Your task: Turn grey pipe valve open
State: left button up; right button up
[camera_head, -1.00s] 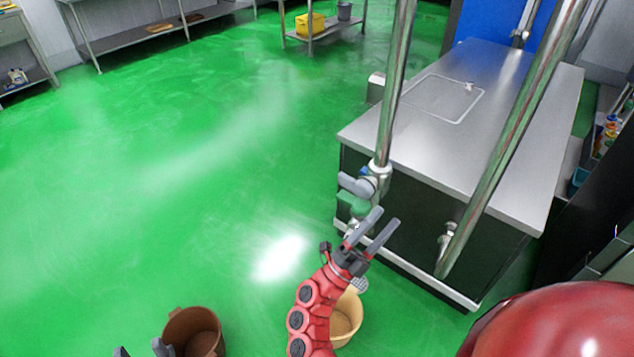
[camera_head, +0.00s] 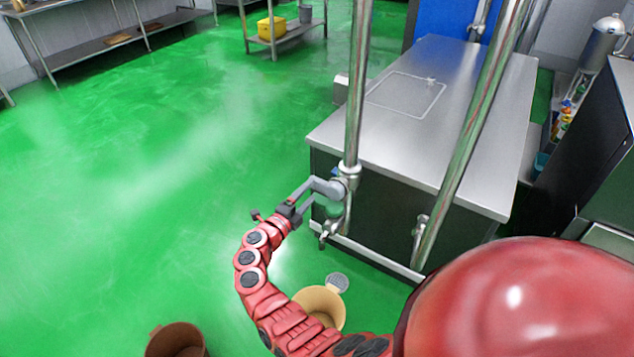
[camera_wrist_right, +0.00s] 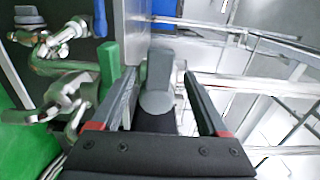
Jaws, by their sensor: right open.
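The grey pipe valve handle (camera_head: 328,187) sits on the side of the vertical steel pipe (camera_head: 354,95), by the corner of the steel counter. My right gripper (camera_head: 308,194) is at the handle, reaching it from the left. In the right wrist view the grey handle (camera_wrist_right: 158,82) lies between the two open fingers of my right gripper (camera_wrist_right: 165,88), with gaps visible on both sides. A green part (camera_head: 334,209) sits just below the handle, partly hidden by the gripper. My left gripper is out of view.
A steel counter (camera_head: 420,140) stands right behind the pipe. A second slanted pipe (camera_head: 465,145) is to the right. A tan bucket (camera_head: 300,298) and a brown bucket (camera_head: 160,345) stand on the floor. The green floor at left is clear.

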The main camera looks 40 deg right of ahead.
aim_at(315, 186)
jog(key=x, duration=0.5)
jog(key=shift+d, duration=0.1)
grip_shut()
dwell(1.3)
